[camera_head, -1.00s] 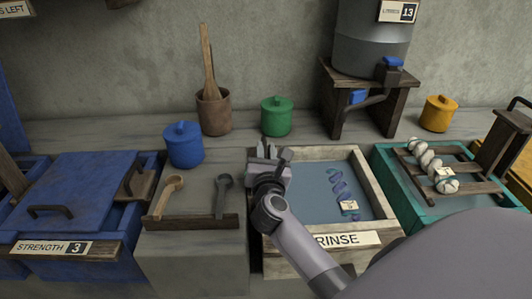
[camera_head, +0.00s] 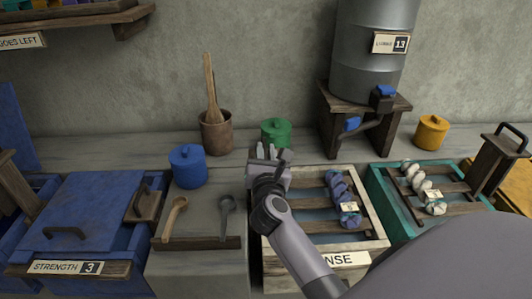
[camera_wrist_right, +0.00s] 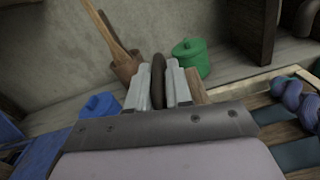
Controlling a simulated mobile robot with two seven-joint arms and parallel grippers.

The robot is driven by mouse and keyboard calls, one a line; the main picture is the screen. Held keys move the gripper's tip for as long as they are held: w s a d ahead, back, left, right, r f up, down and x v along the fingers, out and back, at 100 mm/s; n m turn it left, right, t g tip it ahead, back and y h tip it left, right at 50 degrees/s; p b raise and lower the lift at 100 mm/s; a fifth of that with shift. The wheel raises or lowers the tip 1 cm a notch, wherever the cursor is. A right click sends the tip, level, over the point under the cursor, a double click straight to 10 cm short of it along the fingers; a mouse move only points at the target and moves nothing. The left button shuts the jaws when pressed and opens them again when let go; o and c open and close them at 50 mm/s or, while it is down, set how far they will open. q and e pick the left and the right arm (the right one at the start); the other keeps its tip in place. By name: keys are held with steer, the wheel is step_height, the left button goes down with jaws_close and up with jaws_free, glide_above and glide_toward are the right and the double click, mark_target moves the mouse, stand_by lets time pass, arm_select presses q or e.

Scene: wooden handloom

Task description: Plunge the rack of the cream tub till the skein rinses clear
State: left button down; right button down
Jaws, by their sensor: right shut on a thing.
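The cream tub (camera_head: 375,215) with the RINSE label stands right of centre in the head view. Its dark wooden rack (camera_head: 312,227) is up at about rim height. A blue-purple skein (camera_head: 340,190) with a small tag lies across the slats, clear of the water; it also shows at the right edge of the wrist view (camera_wrist_right: 294,95). My right gripper (camera_head: 267,152) is at the tub's left side, shut on the rack's dark handle (camera_wrist_right: 158,80), which shows between the fingers in the wrist view. My left gripper is out of view.
A teal tub (camera_head: 378,190) with a pale skein on its rack stands close on the right. Ladles (camera_head: 226,215) rest left of the cream tub. A green pot (camera_head: 275,132) and a grey barrel (camera_head: 372,55) on a stand are behind.

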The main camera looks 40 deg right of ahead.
steer(key=c, duration=1.1)
jaws_free()
steer(key=shift+w+a+r, duration=0.1)
steer(key=shift+a+r, duration=0.05)
steer(key=shift+a, duration=0.15)
steer(key=shift+d, duration=0.1)
steer(key=shift+r, duration=0.2)
step_height(320, 180, up, 9)
steer(key=p, duration=0.3)
steer(key=shift+f, duration=0.1)
step_height(320, 180, up, 11)
steer(key=shift+f, duration=0.1)
